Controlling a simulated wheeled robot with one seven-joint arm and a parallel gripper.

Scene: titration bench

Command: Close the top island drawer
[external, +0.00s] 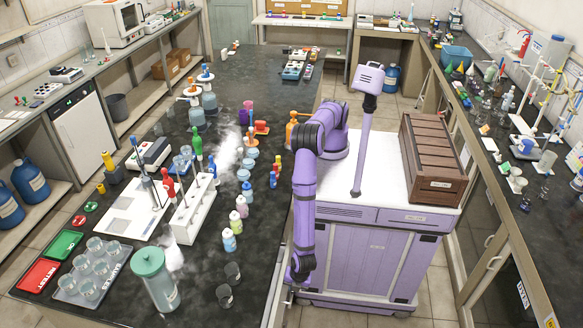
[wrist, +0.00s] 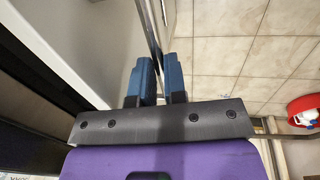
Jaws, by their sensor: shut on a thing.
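My gripper (wrist: 162,72) shows in the wrist view with its two blue fingers close together on either side of a thin metal handle bar (wrist: 153,38). The bar runs up and away beside a pale drawer panel (wrist: 85,40) on the left. In the external view my gripper (external: 298,272) is low at the right side of the dark-topped island (external: 245,275), near its front end. A pale drawer edge (external: 279,304) shows just below the island top there. My arm hides much of the drawer, and how far it stands out is hard to tell.
Glassware, a green-lidded jar (external: 155,278) and bottles stand on the island top. My purple base fills the aisle to the right of the island. Tiled floor (wrist: 235,60) is open right of my gripper, with a red round bin (wrist: 305,112) at the edge.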

